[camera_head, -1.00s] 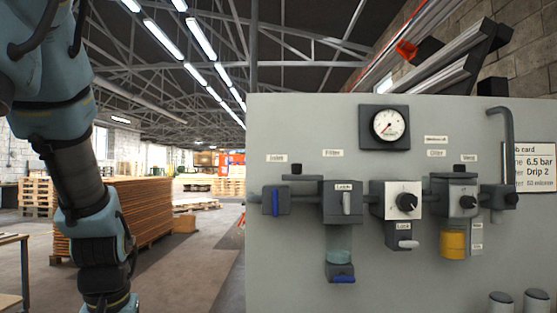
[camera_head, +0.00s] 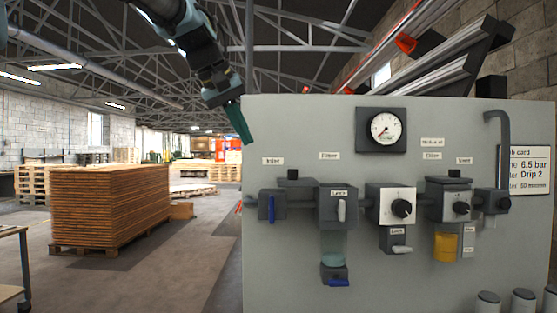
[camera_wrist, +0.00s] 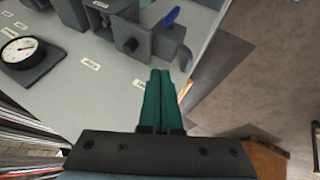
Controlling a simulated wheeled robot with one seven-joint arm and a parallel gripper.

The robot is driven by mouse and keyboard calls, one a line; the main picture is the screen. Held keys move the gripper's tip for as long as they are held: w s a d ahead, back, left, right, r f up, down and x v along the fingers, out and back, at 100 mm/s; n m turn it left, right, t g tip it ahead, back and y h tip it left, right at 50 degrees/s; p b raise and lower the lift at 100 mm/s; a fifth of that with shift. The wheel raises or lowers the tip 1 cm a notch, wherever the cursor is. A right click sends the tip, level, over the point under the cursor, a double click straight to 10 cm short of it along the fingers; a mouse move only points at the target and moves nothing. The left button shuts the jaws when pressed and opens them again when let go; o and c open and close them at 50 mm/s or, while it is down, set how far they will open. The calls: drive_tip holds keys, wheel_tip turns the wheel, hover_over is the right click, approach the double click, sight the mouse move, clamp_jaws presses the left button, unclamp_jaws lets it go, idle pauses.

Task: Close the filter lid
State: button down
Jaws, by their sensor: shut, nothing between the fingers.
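The filter (camera_head: 338,212) is a grey block on the panel with a "Latch" label, a white lever, and a clear bowl below. A dark flat plate with a knob (camera_head: 293,176), apparently the filter lid, sits left of the block's top, swung aside. In the wrist view the knobbed plate (camera_wrist: 125,30) shows near the top, beside the inlet valve (camera_wrist: 167,42). My gripper (camera_head: 245,138) is at the panel's upper left edge, above and left of the lid, touching nothing visible. Its green fingers (camera_wrist: 160,75) are shut and empty.
The panel (camera_head: 290,125) also carries a pressure gauge (camera_head: 382,129), a regulator (camera_head: 392,204) and an oiler (camera_head: 448,198). The inlet valve has a blue lever (camera_head: 271,207). Stacked boards (camera_head: 110,210) stand far left; the floor between is open.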

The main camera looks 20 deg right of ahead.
drive_tip(key=p, duration=0.2)
approach(286, 180)
wheel_tip(286, 180, down, 4)
drive_tip(key=w+a, duration=0.1)
drive_tip(key=w, duration=0.1)
drive_tip(key=d+p, duration=0.2)
drive_tip(key=shift+d, duration=0.35)
drive_tip(key=shift+d+f+p, duration=0.15)
drive_tip(key=shift+d+p, duration=0.15)
drive_tip(key=shift+d, duration=0.2)
drive_tip(key=shift+s, duration=0.1)
